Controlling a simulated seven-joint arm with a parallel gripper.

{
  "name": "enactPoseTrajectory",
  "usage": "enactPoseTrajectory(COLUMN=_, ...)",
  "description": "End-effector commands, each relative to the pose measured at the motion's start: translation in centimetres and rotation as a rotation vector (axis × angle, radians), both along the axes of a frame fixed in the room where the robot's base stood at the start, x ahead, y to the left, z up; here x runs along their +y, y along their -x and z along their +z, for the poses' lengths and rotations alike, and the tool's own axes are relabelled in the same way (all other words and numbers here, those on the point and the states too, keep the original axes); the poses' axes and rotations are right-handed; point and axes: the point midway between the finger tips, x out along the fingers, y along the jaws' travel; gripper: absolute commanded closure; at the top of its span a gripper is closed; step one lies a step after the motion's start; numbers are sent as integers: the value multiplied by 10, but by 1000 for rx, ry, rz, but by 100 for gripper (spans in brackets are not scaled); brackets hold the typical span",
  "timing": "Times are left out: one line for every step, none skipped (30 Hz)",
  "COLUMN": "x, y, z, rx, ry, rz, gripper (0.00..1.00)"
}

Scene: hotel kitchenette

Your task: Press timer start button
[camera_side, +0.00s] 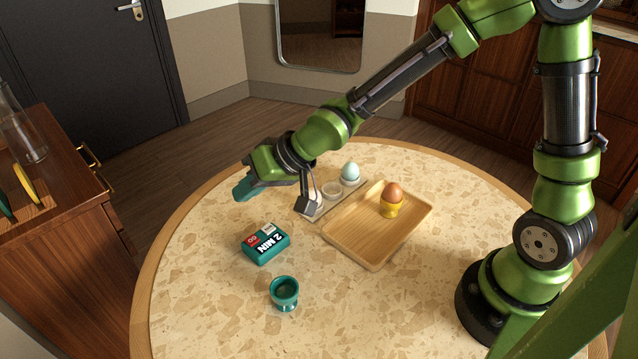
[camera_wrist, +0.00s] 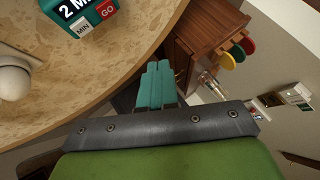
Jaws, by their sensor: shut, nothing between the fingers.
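The timer (camera_side: 265,244) is a teal box on the round table, marked "2 MIN", with a red GO button (camera_side: 251,239) and a white patch on its top. In the wrist view the timer (camera_wrist: 68,14) is cut off by the top edge, and its red GO button (camera_wrist: 106,9) shows beside a white MIN button (camera_wrist: 83,27). My gripper (camera_side: 243,188) is shut and empty, raised in the air behind the timer in the side view, clear of it. In the wrist view its teal fingers (camera_wrist: 156,84) are together and point past the table's edge.
A teal egg cup (camera_side: 284,292) stands in front of the timer. Behind are a pale blue egg (camera_side: 350,172) and a holder. A wooden cabinet (camera_side: 60,230) stands left.

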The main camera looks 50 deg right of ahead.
Motion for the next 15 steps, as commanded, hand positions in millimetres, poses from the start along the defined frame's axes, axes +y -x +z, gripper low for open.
enactPoseTrajectory(x=0, y=0, z=0, rx=0, ry=1, rz=-1, gripper=100)
enactPoseTrajectory(x=0, y=0, z=0, rx=0, ry=1, rz=-1, gripper=100)
enactPoseTrajectory(x=0, y=0, z=0, rx=1, ry=1, rz=0, gripper=100)
enactPoseTrajectory(x=0, y=0, z=-1, rx=1, ry=1, rz=0, gripper=100)
enactPoseTrajectory(x=0, y=0, z=-1, rx=1, ry=1, rz=0, gripper=100)
enactPoseTrajectory(x=0, y=1, z=-2, rx=2, ry=1, rz=1, gripper=100)
enactPoseTrajectory(x=0, y=1, z=-4, rx=3, ry=1, rz=1, gripper=100)
enactPoseTrajectory(x=0, y=1, z=-6, rx=3, ry=1, rz=1, gripper=100)
enactPoseTrajectory(x=0, y=1, z=-9, rx=4, ry=1, rz=2, gripper=100)
enactPoseTrajectory(x=0, y=1, z=-12, rx=6, ry=0, rz=2, gripper=100)
enactPoseTrajectory(x=1, y=1, z=-16, rx=7, ry=0, rz=2, gripper=100)
enactPoseTrajectory(x=0, y=1, z=-20, rx=5, ry=1, rz=3, gripper=100)
enactPoseTrajectory(x=1, y=2, z=-25, rx=6, ry=1, rz=4, gripper=100)
enactPoseTrajectory(x=1, y=2, z=-29, rx=6, ry=2, rz=3, gripper=100)
enactPoseTrajectory(x=1, y=2, z=-35, rx=6, ry=3, rz=4, gripper=100)
